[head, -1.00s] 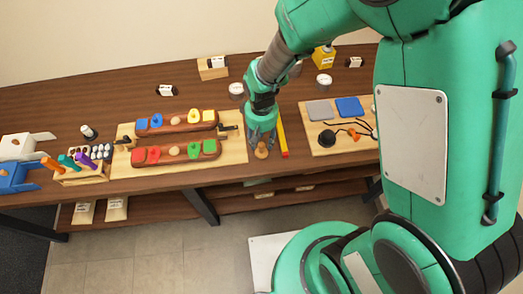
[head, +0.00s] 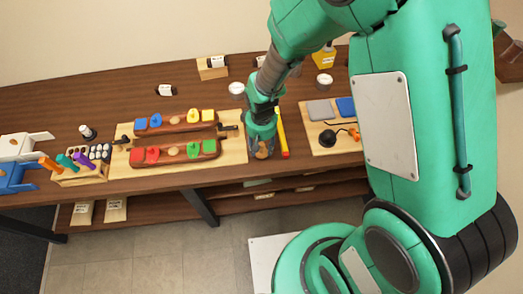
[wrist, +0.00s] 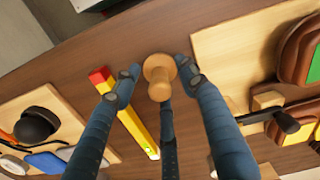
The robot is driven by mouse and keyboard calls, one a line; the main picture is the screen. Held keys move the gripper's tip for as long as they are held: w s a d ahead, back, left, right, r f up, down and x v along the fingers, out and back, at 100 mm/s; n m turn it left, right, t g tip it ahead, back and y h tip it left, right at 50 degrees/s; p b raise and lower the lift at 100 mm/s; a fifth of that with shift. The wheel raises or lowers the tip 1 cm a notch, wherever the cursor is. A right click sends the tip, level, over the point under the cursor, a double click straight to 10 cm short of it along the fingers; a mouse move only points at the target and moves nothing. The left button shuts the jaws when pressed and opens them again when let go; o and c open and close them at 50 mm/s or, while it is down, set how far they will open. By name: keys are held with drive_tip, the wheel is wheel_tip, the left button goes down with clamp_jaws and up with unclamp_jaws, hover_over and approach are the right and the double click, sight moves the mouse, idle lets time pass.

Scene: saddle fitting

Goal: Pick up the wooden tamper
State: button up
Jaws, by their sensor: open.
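The wooden tamper (wrist: 159,77) stands on the brown tabletop, with its round knob end and narrower neck showing in the wrist view. In the head view the tamper (head: 263,153) shows at the table's front edge, partly hidden by my fingers. My gripper (wrist: 152,88) is open, with blue-grey fingers on either side of the tamper and a third finger behind it. A gap shows between the left finger and the tamper; the right finger is close beside it, and I cannot tell whether they touch. My gripper (head: 261,146) points down over it in the head view.
A yellow bar with a red end (wrist: 138,120) lies close by the left finger. A wooden board (head: 235,152) with two brown saddle-like pieces lies to the left in the head view. Another board (head: 325,146) with pads and a black knob lies right. The front edge is near.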

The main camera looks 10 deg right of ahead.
sight(261, 144)
idle(0.4)
clamp_jaws()
drive_tip(key=shift+r, duration=0.2)
drive_tip(key=shift+r, duration=0.6)
wheel_tip(261, 144, up, 2)
drive_tip(key=shift+r+p, duration=0.1)
drive_tip(key=shift+p, duration=0.35)
drive_tip(key=s+d+r+p, duration=0.1)
drive_tip(key=s+d, duration=0.3)
drive_tip(key=s, duration=1.1)
drive_tip(key=shift+s+d, duration=0.15)
drive_tip(key=shift+s, duration=0.05)
drive_tip(key=shift+r, duration=0.1)
